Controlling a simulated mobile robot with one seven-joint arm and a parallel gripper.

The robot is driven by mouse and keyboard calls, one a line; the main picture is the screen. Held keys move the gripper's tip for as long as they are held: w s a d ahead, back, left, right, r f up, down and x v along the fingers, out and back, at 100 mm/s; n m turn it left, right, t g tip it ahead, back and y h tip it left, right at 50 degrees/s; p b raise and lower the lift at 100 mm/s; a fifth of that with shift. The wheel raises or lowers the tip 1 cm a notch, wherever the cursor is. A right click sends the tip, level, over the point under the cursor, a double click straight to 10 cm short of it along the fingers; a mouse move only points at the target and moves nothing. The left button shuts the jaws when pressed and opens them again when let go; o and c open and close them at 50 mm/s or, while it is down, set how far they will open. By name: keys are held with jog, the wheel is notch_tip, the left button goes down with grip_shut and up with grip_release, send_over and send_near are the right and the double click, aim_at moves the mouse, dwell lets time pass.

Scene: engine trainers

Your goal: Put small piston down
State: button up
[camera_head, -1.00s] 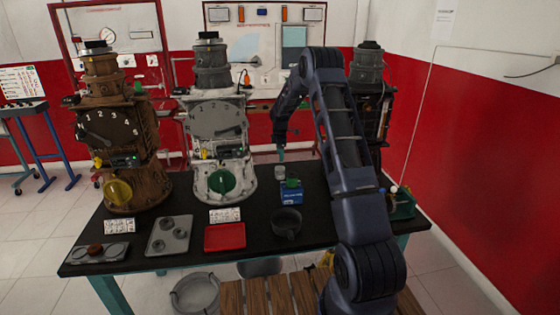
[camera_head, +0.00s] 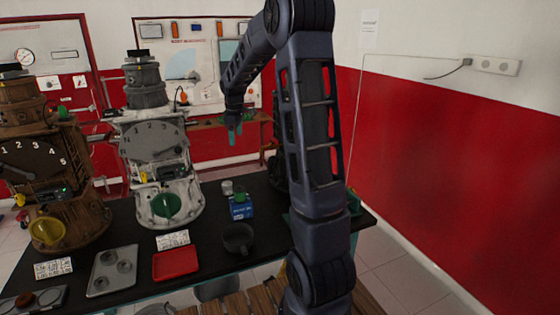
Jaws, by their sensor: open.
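My gripper (camera_head: 235,137) hangs from the raised arm, fingers pointing down, well above the table and the cylinder. It is open, and I see nothing held between its teal fingertips, though they are small here. The gripper and the cylinder are clearly apart.
A red tray (camera_head: 176,265), a grey tray with round parts (camera_head: 112,270) and a dark round pan (camera_head: 238,238) lie along the table front. A grey engine trainer (camera_head: 160,150) and a brown one (camera_head: 45,170) stand left. My arm hides the table's right part.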

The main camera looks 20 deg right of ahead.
jog(key=s+d+r+m+t, duration=0.1)
jog(key=s+r+m, duration=0.25)
jog(key=s, duration=0.55)
jog(key=s+d+r+m, duration=0.15)
jog(key=s+r, duration=0.35)
jog(key=s, duration=0.5)
jog(key=s+f+m+t, duration=0.1)
jog(key=s+f+m, duration=0.2)
jog(key=s, duration=1.7)
jog(key=shift+s+d+m+t, duration=0.2)
jog(key=shift+d+m+t, duration=0.2)
jog(key=shift+m, duration=1.3)
